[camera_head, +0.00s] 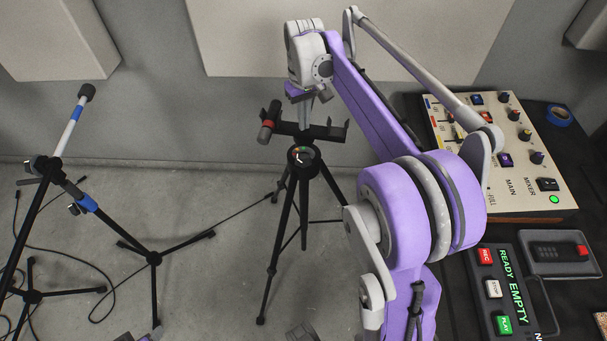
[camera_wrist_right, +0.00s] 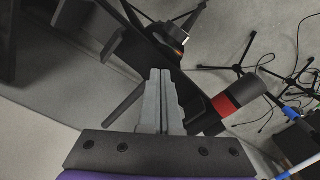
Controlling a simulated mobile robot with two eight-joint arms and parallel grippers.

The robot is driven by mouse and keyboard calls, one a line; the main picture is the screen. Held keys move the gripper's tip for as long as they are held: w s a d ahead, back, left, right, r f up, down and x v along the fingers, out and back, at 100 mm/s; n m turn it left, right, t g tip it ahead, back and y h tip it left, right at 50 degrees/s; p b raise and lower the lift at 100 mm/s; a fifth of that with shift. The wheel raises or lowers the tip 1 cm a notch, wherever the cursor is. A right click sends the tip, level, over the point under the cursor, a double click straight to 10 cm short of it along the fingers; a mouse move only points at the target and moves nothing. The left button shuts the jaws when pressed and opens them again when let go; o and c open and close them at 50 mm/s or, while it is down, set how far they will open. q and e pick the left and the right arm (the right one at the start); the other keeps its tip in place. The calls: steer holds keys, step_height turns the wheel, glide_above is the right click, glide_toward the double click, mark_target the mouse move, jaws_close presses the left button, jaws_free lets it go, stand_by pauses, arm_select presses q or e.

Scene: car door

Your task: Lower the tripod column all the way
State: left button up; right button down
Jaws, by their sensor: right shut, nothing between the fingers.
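The black tripod (camera_head: 304,190) stands on the floor in the middle of the head view, legs spread. A round collar with a small green and orange marked top (camera_head: 303,155) sits at its hub. A black crossbar (camera_head: 318,131) is above the hub, with a red-banded black cylinder (camera_head: 267,124) at its left end. My right gripper (camera_head: 305,122) is shut and empty, pointing down at the crossbar. In the right wrist view its fingers (camera_wrist_right: 160,74) are together beside the crossbar (camera_wrist_right: 150,45) and the red-banded cylinder (camera_wrist_right: 232,98). I cannot tell whether they touch. The column is largely hidden.
A microphone stand (camera_head: 58,160) with blue bands is at the left, with cables on the floor. A mixer (camera_head: 500,150) and a recorder panel (camera_head: 505,290) lie on a dark table at the right. A padded wall is behind the tripod.

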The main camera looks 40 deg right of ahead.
arm_select(q)
step_height(320, 180, up, 6)
steer(key=w+p, duration=0.2)
steer(key=p, duration=0.3)
steer(key=shift+r, duration=0.25)
arm_select(e)
step_height(320, 180, up, 8)
steer(key=shift+r, duration=0.1)
